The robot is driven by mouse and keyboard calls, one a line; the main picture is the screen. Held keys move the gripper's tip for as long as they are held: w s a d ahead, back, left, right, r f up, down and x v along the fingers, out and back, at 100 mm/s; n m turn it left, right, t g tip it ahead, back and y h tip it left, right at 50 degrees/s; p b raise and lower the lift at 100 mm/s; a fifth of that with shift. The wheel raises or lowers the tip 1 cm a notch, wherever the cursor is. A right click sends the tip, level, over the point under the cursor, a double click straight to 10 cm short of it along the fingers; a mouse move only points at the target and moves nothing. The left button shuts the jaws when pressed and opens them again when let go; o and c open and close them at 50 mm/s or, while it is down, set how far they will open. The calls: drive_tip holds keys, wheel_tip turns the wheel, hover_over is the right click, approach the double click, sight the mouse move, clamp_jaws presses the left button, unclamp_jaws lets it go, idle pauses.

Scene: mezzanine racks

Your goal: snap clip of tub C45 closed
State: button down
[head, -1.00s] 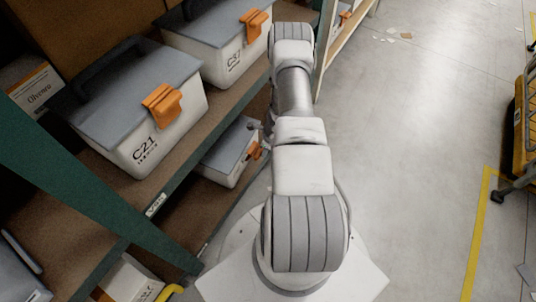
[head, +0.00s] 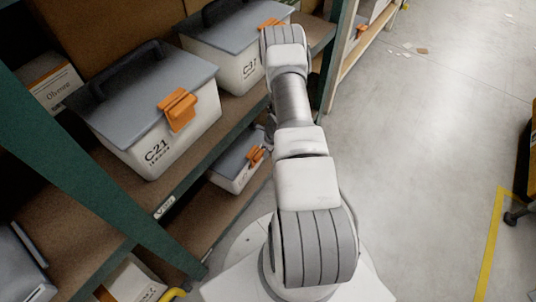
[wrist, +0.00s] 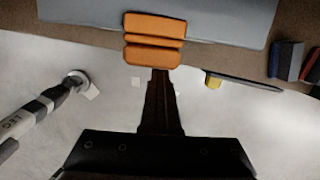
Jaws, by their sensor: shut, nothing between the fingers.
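In the wrist view, an orange clip (wrist: 154,40) sits at the edge of a grey lid (wrist: 225,15). My gripper (wrist: 161,76) is shut and empty, its dark fingers pointing at the clip's lower edge. I cannot tell whether they touch it, or whether the clip is fastened. No label shows there. In the head view, a tub with an orange clip (head: 256,156) stands on the lower shelf, partly behind my arm; its label is unreadable, so I cannot confirm C45. My gripper is hidden in the head view.
Tub C21 (head: 150,115) and another tub (head: 235,50) stand on the upper shelf. A green rack post (head: 75,185) crosses the left. Open grey floor (head: 430,150) lies to the right, with a yellow line (head: 490,245). Blue and red items (wrist: 287,62) show in the wrist view.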

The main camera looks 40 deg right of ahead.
drive_tip(key=shift+w+r, duration=0.15)
drive_tip(key=shift+w, duration=0.2)
drive_tip(key=p+v, duration=0.3)
drive_tip(key=v, duration=0.5)
drive_tip(key=shift+r, duration=0.45)
drive_tip(key=shift+s, duration=0.2)
